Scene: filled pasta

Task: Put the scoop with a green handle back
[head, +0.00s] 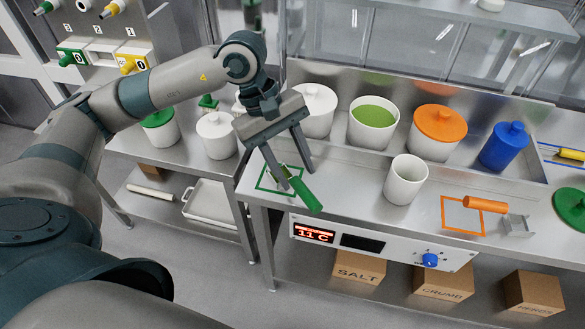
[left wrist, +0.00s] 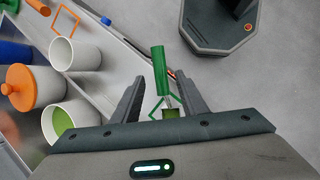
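The scoop with a green handle (head: 307,196) lies on the steel counter at a green outline (head: 260,183), its handle pointing to the lower right. Its head is partly hidden by my left gripper (head: 298,176), which hangs over it with its fingers spread. In the left wrist view the green handle (left wrist: 160,72) shows between the two fingers (left wrist: 162,98), with a gap on each side. The scoop's head is mostly hidden by the gripper body there, and part of the green outline (left wrist: 151,104) shows. My right gripper is not in view.
A white cup (head: 404,182), a pot of green contents (head: 374,113), an orange-lidded pot (head: 437,132) and a blue pot (head: 504,147) stand to the right. An orange-handled scoop (head: 485,204) lies by an orange outline (head: 446,213). A green lid (head: 571,205) is at far right.

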